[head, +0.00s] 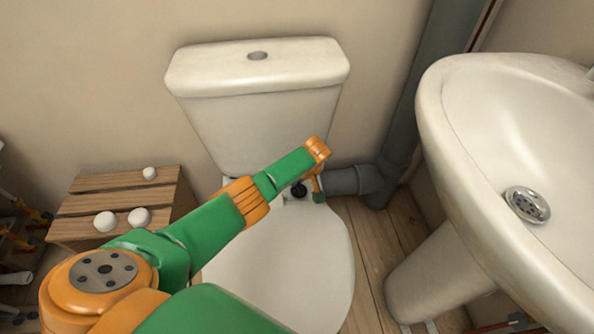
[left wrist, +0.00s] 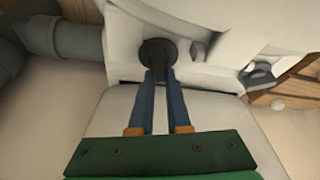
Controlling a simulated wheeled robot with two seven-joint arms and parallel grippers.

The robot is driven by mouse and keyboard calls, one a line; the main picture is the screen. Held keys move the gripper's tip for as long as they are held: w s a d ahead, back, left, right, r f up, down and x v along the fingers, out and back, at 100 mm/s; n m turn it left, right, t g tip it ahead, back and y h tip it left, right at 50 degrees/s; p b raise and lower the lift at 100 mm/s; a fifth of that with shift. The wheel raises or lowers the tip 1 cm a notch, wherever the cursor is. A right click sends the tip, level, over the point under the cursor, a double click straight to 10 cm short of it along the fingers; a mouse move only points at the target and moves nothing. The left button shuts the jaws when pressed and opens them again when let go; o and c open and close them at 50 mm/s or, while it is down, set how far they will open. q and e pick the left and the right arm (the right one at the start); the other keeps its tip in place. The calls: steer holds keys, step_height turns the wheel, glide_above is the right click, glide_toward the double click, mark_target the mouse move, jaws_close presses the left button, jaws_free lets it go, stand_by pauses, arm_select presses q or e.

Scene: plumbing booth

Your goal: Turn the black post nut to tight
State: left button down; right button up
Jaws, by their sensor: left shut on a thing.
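The black post nut (left wrist: 158,52) is a round dark piece on the white toilet, shown near the top middle of the left wrist view. In the head view, a small black piece (head: 299,189) shows at the back of the toilet lid, just beside my gripper. My left gripper (left wrist: 161,73) has its two blue fingers close together at the tips, shut on the nut's stem. My own arm covers part of the toilet in the head view. The nut's threads and how far it is turned cannot be seen. My right gripper is in neither view.
The toilet tank (head: 258,68) rises behind my left gripper. A white basin (head: 440,110) stands to the right, and a grey waste pipe (head: 345,180) runs beside the toilet. A wooden crate (head: 75,204) with white balls is at left. A grey fitting (left wrist: 262,77) shows right of the nut.

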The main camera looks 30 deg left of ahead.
arm_select(q)
steer(key=m+p, duration=0.1)
steer(key=m+h+p, duration=0.1)
steer(key=shift+d+r+m+t, duration=0.15)
steer(key=shift+m+t, duration=0.25)
steer(key=m+p, duration=0.1)
steer(key=m, duration=0.1)
steer(key=shift+m+t+h, duration=0.3)
steer(key=shift+m+h, duration=0.1)
steer(key=shift+d+m+h+p, duration=0.1)
steer(key=shift+m+h+p, duration=0.3)
steer(key=shift+m, duration=0.4)
steer(key=m, duration=0.2)
steer(key=shift+f+m+h, duration=0.25)
steer(key=shift+m+h, duration=0.05)
steer(key=shift+h, duration=0.1)
steer(key=shift+m+h, duration=0.4)
steer(key=shift+m, duration=0.7)
steer(key=shift+b, duration=0.3)
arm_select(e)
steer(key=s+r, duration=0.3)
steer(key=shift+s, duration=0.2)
arm_select(q)
steer(key=shift+m, duration=0.4)
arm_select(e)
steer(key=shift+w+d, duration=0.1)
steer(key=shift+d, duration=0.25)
